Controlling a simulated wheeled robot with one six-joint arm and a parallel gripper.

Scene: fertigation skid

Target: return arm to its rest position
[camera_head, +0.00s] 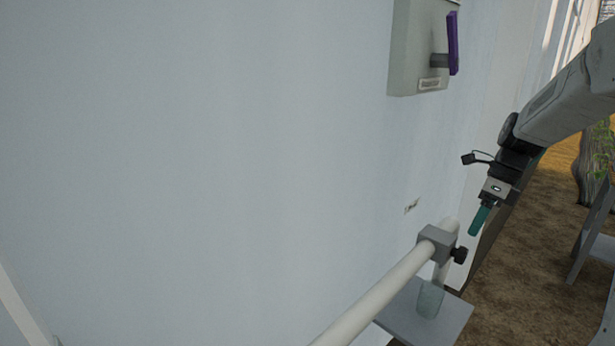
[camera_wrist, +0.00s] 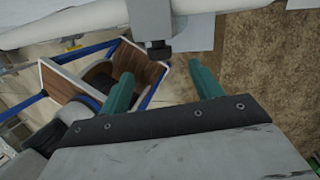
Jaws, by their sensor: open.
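My gripper (camera_head: 479,221) hangs at the right of the head view, its teal fingers pointing down and slightly left, just right of the pipe clamp. In the wrist view my gripper (camera_wrist: 163,88) shows two teal fingers spread apart with nothing between them. The gripper is open and empty. A grey clamp block with a black knob (camera_head: 460,255) sits on a white pipe (camera_head: 375,296), below and left of the fingertips. The knob also shows in the wrist view (camera_wrist: 159,49), beyond the gap between the fingers. I cannot tell the exact distance.
A grey shelf (camera_head: 400,315) under the pipe holds a translucent cup (camera_head: 430,299). A grey box with a purple handle (camera_head: 452,43) is on the pale wall (camera_head: 220,150). A grey stand (camera_head: 597,240) is at right. A wood-sided seat (camera_wrist: 135,70) shows in the wrist view.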

